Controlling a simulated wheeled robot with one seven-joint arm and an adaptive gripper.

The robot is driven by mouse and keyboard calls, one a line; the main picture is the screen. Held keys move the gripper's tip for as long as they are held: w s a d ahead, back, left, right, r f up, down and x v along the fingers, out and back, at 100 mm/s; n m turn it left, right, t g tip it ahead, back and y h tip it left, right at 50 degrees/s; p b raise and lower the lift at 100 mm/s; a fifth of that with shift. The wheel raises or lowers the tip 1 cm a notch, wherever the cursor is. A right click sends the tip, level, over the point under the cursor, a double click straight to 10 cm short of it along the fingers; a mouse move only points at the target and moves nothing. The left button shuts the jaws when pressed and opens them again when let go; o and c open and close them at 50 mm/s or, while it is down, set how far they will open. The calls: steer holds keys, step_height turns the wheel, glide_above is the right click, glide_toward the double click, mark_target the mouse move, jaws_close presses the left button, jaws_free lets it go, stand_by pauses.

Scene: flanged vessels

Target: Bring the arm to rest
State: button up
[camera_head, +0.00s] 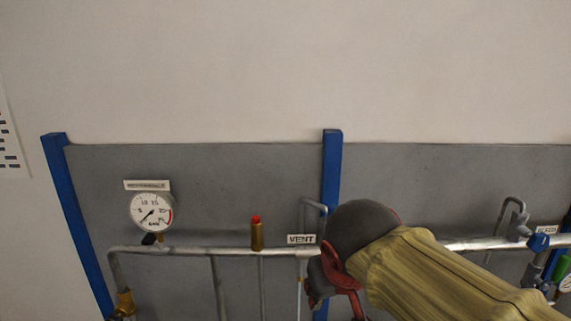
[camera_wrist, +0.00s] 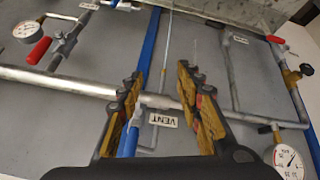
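My gripper (camera_wrist: 160,82) shows in the wrist view with its two yellow-padded fingers spread apart. Nothing is held between them; the grey panel and a pipe (camera_wrist: 155,101) show in the gap. In the head view my arm, in a yellow sleeve (camera_head: 440,275), reaches in from the lower right. Its dark rounded wrist part (camera_head: 362,228) is in front of the panel, right of the VENT label (camera_head: 301,239). The fingers cannot be made out clearly there.
A grey panel (camera_head: 200,190) with blue posts (camera_head: 331,165) carries a horizontal pipe (camera_head: 205,251). A pressure gauge (camera_head: 151,212) and a red-topped brass fitting (camera_head: 257,233) are left of my arm. Red-handled valves (camera_wrist: 38,50) show in the wrist view. The wall above is bare.

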steer(key=s+d+f+m+b, duration=0.1)
steer(key=s+d+f+b, duration=0.2)
steer(key=f, duration=0.4)
steer(key=s+d+f+m+b, duration=0.1)
steer(key=s+d+f+b, duration=0.2)
steer(key=s+f, duration=0.3)
steer(key=s+d+f+b, duration=0.4)
steer(key=s+f, duration=0.1)
steer(key=f, duration=0.4)
steer(key=shift+d+f+m+g, duration=0.3)
steer(key=shift+f+m+g, duration=0.05)
steer(key=shift+m+g, duration=0.05)
steer(key=shift+r, duration=0.1)
steer(key=shift+c, duration=0.3)
stand_by(0.8)
